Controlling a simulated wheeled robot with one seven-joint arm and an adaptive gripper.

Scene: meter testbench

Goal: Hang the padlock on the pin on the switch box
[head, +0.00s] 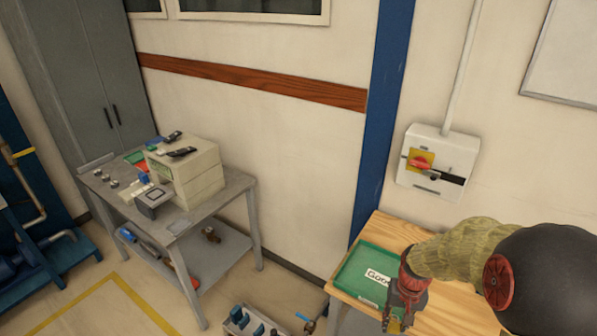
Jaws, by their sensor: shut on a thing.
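The switch box (445,152) is a pale grey box on the wall at the right, with a red rotary knob on a yellow plate. A small dark bar (452,178) sticks out at its lower right; I cannot tell if it is the pin. My gripper (402,318) is at the bottom, pointing down in front of the green tray, well below the switch box. It is shut on a small yellowish thing, likely the padlock (393,326), mostly hidden by the fingers. Its shackle cannot be made out.
A green tray (352,274) with a white "Good" label lies on a wooden bench (392,229) under the switch box. A blue post (383,120) stands left of it. A grey metal table (215,206) with instruments is at the left. The wall around the box is clear.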

